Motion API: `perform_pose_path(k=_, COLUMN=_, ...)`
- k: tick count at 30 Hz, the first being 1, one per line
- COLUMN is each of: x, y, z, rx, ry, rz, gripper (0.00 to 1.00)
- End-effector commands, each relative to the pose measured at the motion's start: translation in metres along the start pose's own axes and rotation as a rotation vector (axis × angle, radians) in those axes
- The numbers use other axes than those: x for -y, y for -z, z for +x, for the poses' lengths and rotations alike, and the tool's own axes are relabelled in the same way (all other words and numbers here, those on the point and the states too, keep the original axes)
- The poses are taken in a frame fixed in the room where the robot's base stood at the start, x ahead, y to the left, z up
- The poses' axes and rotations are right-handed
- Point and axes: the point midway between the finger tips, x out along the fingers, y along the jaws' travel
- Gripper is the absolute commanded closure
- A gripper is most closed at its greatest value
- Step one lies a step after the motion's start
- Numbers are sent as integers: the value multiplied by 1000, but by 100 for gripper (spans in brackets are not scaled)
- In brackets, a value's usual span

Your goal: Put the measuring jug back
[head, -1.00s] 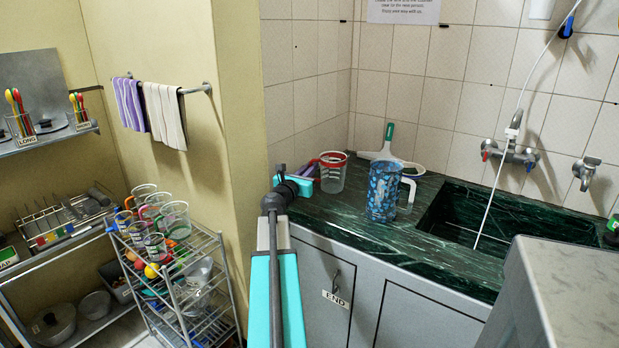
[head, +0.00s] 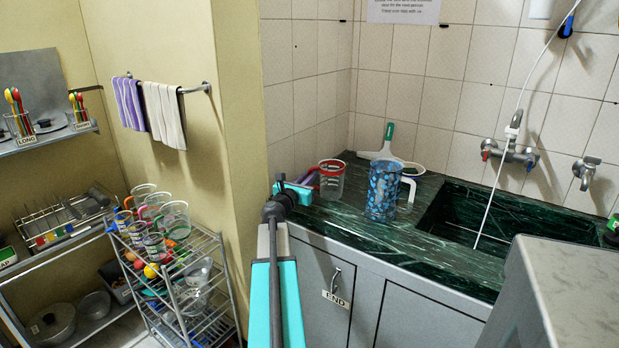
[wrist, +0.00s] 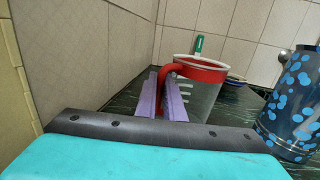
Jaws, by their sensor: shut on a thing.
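The measuring jug (head: 331,182) is clear with white markings, a red rim and a red handle. It is at the left end of the dark green counter (head: 345,222), close to the tiled wall, and looks upright. My gripper (head: 312,178) reaches it from the left and is shut on its red handle. In the wrist view, the purple fingers of my gripper (wrist: 163,85) close around the handle, and the jug (wrist: 200,95) shows behind them. Whether its base touches the counter cannot be told; the fingers hide part of it.
A blue spotted pitcher (head: 382,192) stands just right of the jug. A green-handled scraper (head: 386,145) and a small bowl (head: 413,169) are behind. The sink (head: 470,225) lies right. A wire rack (head: 190,275) with several cups stands left, below hanging towels (head: 165,115).

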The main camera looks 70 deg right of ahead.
Motion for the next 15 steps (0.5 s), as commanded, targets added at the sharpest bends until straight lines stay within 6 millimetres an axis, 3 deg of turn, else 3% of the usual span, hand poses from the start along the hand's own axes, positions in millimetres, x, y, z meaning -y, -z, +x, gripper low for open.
perform_pose_path(k=5, x=0, y=3, z=0, rx=0, ry=0, rz=0, gripper=100)
perform_pose_path(k=6, x=0, y=3, z=0, rx=0, ry=0, rz=0, gripper=88)
perform_pose_path(k=9, x=0, y=2, z=0, rx=0, ry=0, rz=0, gripper=73)
perform_pose_path(k=15, x=0, y=2, z=0, rx=0, ry=0, rz=0, gripper=73)
